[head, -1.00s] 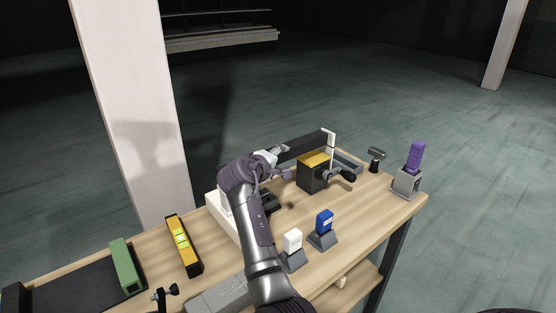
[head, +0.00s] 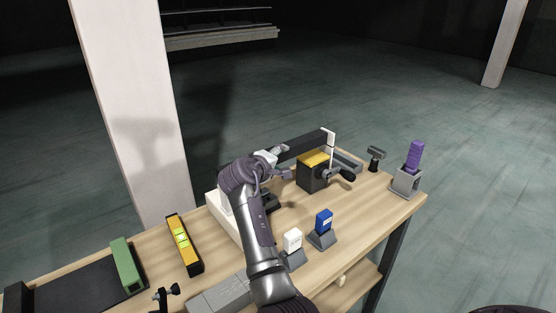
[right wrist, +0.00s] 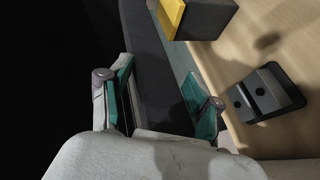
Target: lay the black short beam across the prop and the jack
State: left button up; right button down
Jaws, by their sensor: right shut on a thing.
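The black short beam (head: 302,146) is held near its left end by my right gripper (head: 272,160), roughly level and above the table. In the right wrist view the teal fingers (right wrist: 160,98) sit on either side of the beam (right wrist: 150,45). The jack (head: 311,174) is a dark box with a yellow top and a crank. In the head view the beam passes behind the yellow top; in the wrist view it runs beside the jack (right wrist: 208,18). Contact cannot be told. I cannot identify the prop for certain; my arm hides part of the table. My left gripper is out of view.
A white upright piece (head: 331,139) shows at the beam's far end. White (head: 292,240) and blue (head: 323,222) blocks stand in holders in front; a purple one (head: 415,157) stands right. A yellow level (head: 182,243) and green block (head: 125,264) lie left. A pillar (head: 130,100) rises behind.

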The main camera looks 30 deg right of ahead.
jog(key=shift+f+b, duration=0.35)
jog(key=shift+f, duration=0.25)
dwell(1.1)
jog(key=shift+c, duration=0.8)
grip_release()
jog(key=shift+f, duration=0.2)
jog(key=shift+s+a+r, duration=0.1)
jog(key=shift+a+r, duration=0.05)
